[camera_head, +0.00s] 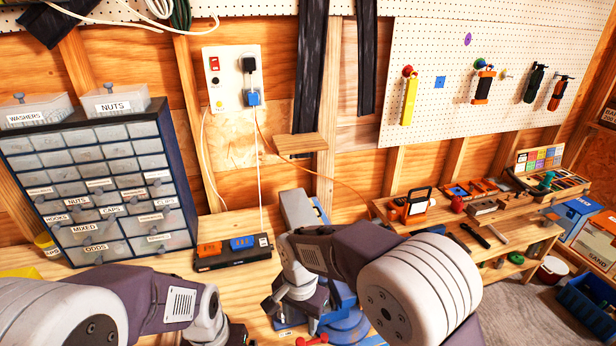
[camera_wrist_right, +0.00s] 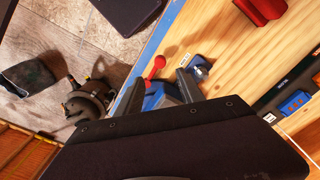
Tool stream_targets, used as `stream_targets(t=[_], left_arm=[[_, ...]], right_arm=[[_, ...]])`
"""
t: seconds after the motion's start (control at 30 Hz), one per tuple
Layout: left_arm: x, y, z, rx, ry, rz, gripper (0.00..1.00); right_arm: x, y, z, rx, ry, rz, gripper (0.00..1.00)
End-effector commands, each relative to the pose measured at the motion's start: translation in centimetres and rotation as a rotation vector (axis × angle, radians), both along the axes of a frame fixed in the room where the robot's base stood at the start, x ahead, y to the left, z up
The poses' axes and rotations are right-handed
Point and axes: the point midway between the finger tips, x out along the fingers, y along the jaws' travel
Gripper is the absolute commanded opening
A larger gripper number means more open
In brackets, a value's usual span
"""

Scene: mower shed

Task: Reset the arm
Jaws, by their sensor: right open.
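My right arm (camera_head: 420,285) reaches in from the right over the workbench. Its gripper (camera_head: 286,303) points down near a blue bench vise (camera_head: 345,328), partly hidden by the arm. In the right wrist view the two dark fingers of the right gripper (camera_wrist_right: 160,90) stand apart with nothing held between them. The blue vise (camera_wrist_right: 162,97) and its red-knobbed handle (camera_wrist_right: 153,67) show beyond them; I cannot tell whether they touch. My left arm (camera_head: 130,300) lies low at the left; its fingers are not clearly visible.
A labelled drawer cabinet (camera_head: 95,185) stands at the left. A black power strip (camera_head: 232,252) with orange and blue parts lies behind the grippers. A lower tool bench (camera_head: 480,235) is at the right. A wooden ledge (camera_head: 300,143) juts from the wall.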

Motion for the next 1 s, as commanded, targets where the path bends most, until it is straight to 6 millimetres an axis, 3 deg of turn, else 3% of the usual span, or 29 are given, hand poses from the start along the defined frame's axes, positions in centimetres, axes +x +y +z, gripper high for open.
stream_targets(t=[0.1,0.2,0.3,0.37,0.5,1.0], left_arm=[[0.0,0.0,-1.6,0.0,0.0,0.0,1.0],[0.0,0.0,-2.8,0.0,0.0,0.0,1.0],[0.0,0.0,-3.6,0.0,0.0,0.0,1.0],[0.0,0.0,-3.8,0.0,0.0,0.0,1.0],[0.0,0.0,-3.8,0.0,0.0,0.0,1.0],[0.0,0.0,-3.8,0.0,0.0,0.0,1.0]], right_arm=[[-0.4,-6.8,-1.7,0.01,-0.017,0.093,0.45],[-2.6,-13.3,-3.4,0.015,-0.051,0.223,0.45],[-5.5,-17.7,-4.8,0.003,-0.08,0.338,0.45],[-6.9,-19.3,-5.4,-0.005,-0.09,0.389,0.45],[-8.4,-20.5,-5.8,-0.015,-0.1,0.445,0.45],[-8.4,-20.5,-5.7,-0.014,-0.097,0.45,0.45]])
